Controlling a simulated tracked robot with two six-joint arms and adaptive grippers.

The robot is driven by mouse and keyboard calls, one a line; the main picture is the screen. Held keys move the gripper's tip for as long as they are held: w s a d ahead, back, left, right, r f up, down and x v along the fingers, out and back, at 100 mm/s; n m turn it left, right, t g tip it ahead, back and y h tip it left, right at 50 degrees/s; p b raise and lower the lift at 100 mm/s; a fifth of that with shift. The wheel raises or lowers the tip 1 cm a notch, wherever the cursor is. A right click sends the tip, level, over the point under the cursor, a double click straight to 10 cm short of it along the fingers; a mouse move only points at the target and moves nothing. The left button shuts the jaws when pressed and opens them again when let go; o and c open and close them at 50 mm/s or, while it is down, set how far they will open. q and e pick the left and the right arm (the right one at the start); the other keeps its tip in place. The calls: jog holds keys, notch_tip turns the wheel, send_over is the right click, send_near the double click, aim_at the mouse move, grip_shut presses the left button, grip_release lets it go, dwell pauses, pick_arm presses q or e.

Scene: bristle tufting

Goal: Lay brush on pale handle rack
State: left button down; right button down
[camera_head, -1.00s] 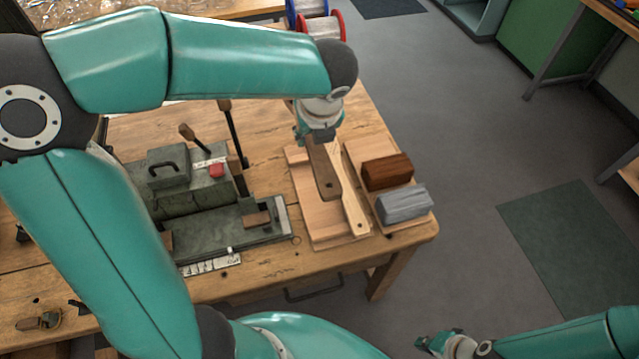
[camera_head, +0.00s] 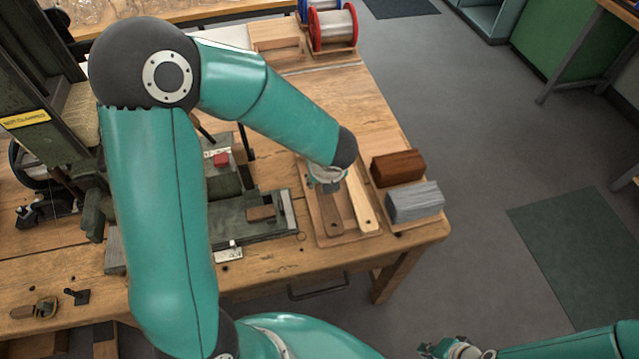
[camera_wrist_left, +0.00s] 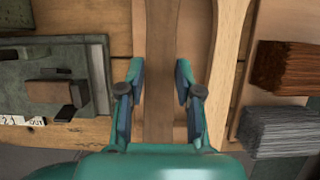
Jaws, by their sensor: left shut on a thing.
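The dark brown brush (camera_head: 331,215) lies lengthwise over the left part of the pale handle rack (camera_head: 308,182), beside a pale wooden handle (camera_head: 361,203). My left gripper (camera_wrist_left: 160,77) is shut on the brush, with one finger on each side of it in the left wrist view (camera_wrist_left: 160,115). In the head view, my left arm hides the fingers and the brush's far part. I cannot tell whether the brush touches the rack. My right gripper (camera_head: 440,349) is at the bottom edge, away from the table; its jaw state is unclear.
A board with a reddish-brown bristle block (camera_head: 397,167) and a grey bristle block (camera_head: 414,202) lies right of the rack. A green-grey clamping fixture (camera_head: 250,225) stands to the left. Wire spools (camera_head: 332,27) stand at the back. The table's front edge is close to the rack.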

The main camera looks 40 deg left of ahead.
pick_arm(q)
notch_tip(320, 180, down, 2)
jog(key=c, duration=1.2)
grip_release()
jog(key=shift+f, duration=0.1)
jog(key=o, duration=0.4)
jog(key=shift+o, duration=0.2)
jog(key=shift+r, duration=0.2)
